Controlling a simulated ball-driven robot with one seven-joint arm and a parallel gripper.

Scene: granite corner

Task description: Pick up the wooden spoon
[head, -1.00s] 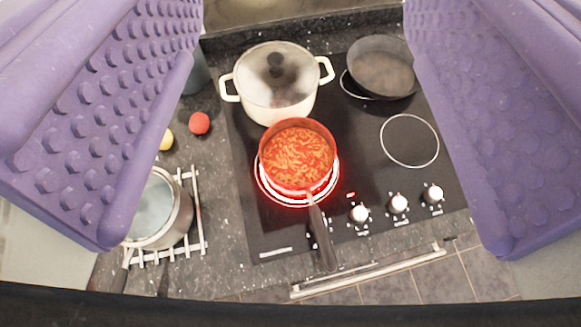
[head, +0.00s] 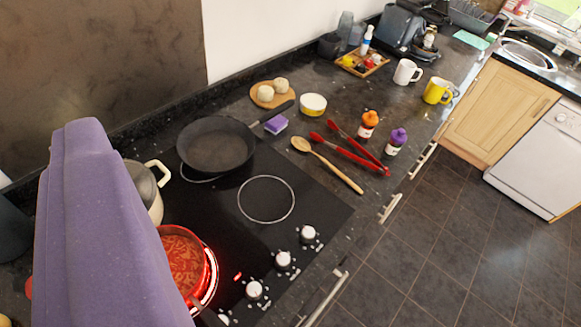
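The wooden spoon (head: 327,164) lies flat on the dark counter, just right of the hob. Its round bowl points up-left and its handle runs down-right towards the counter's front edge. Red tongs (head: 349,149) lie close beside it on the far side, apart from it. A purple padded part of my gripper (head: 100,220) fills the left of the view, over the hob's left part, well away from the spoon. I see no second finger clearly, so the opening cannot be judged. Nothing held is visible.
A red pot of food (head: 184,262) sits on a glowing ring. A dark frying pan (head: 215,146) stands behind, its handle reaching towards a purple sponge (head: 276,124). The front-right ring (head: 266,199) is empty.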

